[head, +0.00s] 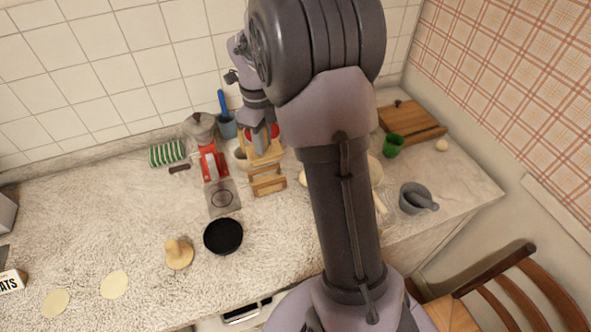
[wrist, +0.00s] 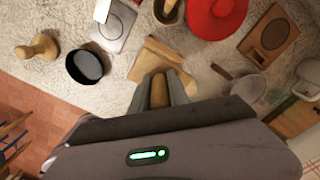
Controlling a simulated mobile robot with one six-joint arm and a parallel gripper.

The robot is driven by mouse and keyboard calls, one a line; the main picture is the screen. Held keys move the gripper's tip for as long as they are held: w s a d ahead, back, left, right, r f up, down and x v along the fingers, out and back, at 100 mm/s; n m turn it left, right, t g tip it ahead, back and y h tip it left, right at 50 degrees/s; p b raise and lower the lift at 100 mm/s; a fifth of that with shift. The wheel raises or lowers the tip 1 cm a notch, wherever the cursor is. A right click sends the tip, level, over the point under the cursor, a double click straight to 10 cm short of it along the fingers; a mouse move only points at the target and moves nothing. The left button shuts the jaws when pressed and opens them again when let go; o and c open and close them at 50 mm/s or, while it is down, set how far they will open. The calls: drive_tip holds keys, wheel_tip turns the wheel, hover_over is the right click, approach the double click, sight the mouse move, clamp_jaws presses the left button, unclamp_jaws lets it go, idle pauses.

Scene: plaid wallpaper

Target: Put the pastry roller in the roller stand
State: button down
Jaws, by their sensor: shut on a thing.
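My gripper (wrist: 159,84) points down over the counter, its two grey fingers shut on a tan wooden piece, which I take to be the pastry roller (wrist: 158,95). In the head view my gripper (head: 262,138) is partly hidden by my own arm. The light wooden roller stand (head: 268,185) stands on the counter just below and in front of it. In the wrist view pale wood, likely the stand (wrist: 143,66), shows just beyond the fingertips. I cannot tell whether roller and stand touch.
A black pan (head: 223,236) and a wooden press (head: 178,256) stand front left. A grey scale (head: 222,198) and red grinder (head: 209,162) stand left of the stand. A red round item (wrist: 214,14) lies behind. A mortar (head: 413,198) and green cup (head: 393,145) are right.

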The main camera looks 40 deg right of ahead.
wheel_tip(320, 180, down, 10)
drive_tip(key=b, duration=0.3)
drive_tip(key=shift+a+r, duration=0.1)
drive_tip(key=shift+a, duration=0.05)
